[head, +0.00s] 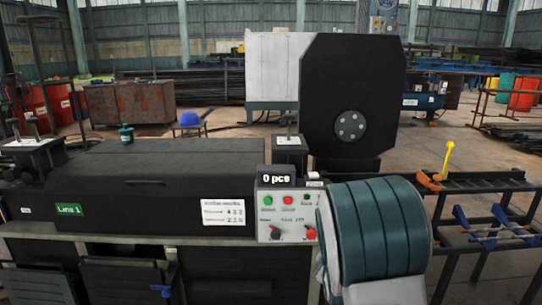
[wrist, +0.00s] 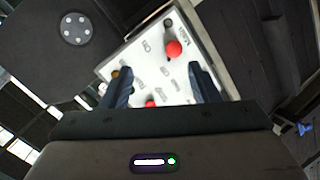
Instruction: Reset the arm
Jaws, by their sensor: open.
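My gripper (wrist: 161,84) shows in the wrist view with its two dark blue fingers spread apart and nothing between them. The control panel (wrist: 145,55) lies beyond the fingers, tilted in that view, with a red knob (wrist: 173,49) near its upper edge. Another red control (wrist: 150,103) shows low between the fingers, partly hidden by the gripper body. In the head view the control panel (head: 289,232) is upright under a "0 pcs" display (head: 279,178). It has a green button (head: 268,200), a red button (head: 288,200) and knobs below. I cannot make out my gripper there.
A long black machine housing (head: 150,170) labelled "Lane 1" stands left of the panel. A large black plate with a bolted grey hub (head: 350,125) rises behind. A rack with a yellow-knobbed lever (head: 448,158) stands at right. Open floor (head: 440,140) lies beyond.

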